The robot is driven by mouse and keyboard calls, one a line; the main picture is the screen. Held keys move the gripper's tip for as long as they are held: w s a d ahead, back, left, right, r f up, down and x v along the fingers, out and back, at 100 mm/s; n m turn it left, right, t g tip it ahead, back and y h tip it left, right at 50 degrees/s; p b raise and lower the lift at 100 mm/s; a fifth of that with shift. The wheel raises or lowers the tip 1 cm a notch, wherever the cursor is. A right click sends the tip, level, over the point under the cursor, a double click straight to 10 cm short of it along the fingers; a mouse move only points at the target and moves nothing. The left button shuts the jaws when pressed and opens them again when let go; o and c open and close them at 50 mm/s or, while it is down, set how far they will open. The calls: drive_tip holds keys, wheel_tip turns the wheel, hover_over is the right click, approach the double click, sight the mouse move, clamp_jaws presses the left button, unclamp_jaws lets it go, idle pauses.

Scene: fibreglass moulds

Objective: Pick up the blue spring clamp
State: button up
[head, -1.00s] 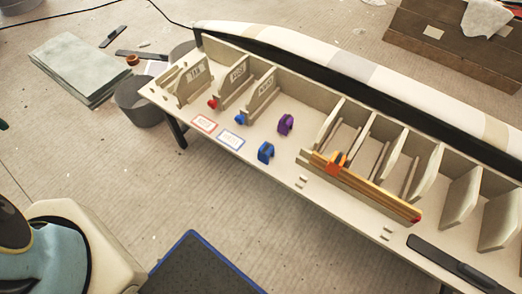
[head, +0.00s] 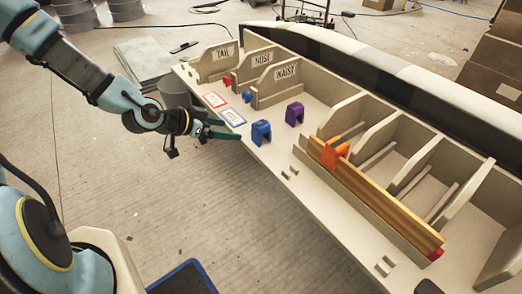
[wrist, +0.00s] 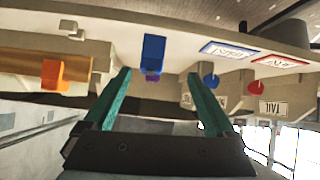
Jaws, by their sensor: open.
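The blue spring clamp (head: 261,132) stands on the pale bench near its front edge, with its legs down. My gripper (head: 232,136) is just left of the clamp in the head view, beside the bench edge, apart from the clamp. In the wrist view the clamp (wrist: 153,50) appears beyond and between the two teal fingers (wrist: 159,74). The fingers are spread wide and hold nothing.
A purple clamp (head: 294,114) stands behind the blue one. An orange clamp (head: 334,153) grips a wooden strip (head: 390,205) to the right. Red-framed (head: 214,100) and blue-framed (head: 233,117) labels lie to the left. Upright dividers line the bench's back.

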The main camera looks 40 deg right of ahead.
sight(260, 126)
drive_tip(key=d+h, duration=0.1)
drive_tip(key=s+d+b, duration=0.1)
drive_tip(key=d, duration=0.1)
drive_tip(key=s+d+f+h+b, duration=0.1)
drive_tip(key=d, duration=0.1)
drive_tip(key=shift+m+h, duration=0.3)
drive_tip(key=shift+m, duration=0.1)
drive_tip(key=x, duration=0.4)
drive_tip(key=shift+s+d, duration=0.1)
drive_tip(key=shift+d, duration=0.2)
drive_tip(key=shift+w+b+x, duration=0.15)
drive_tip(key=shift+b+x, duration=0.05)
drive_tip(key=shift+x, duration=1.3)
drive_tip(key=shift+w+b+x, duration=0.15)
drive_tip(key=shift+b+x, duration=0.05)
drive_tip(key=shift+x, duration=1.3)
drive_tip(key=shift+a+f, duration=0.1)
drive_tip(key=shift+f, duration=0.1)
clamp_jaws()
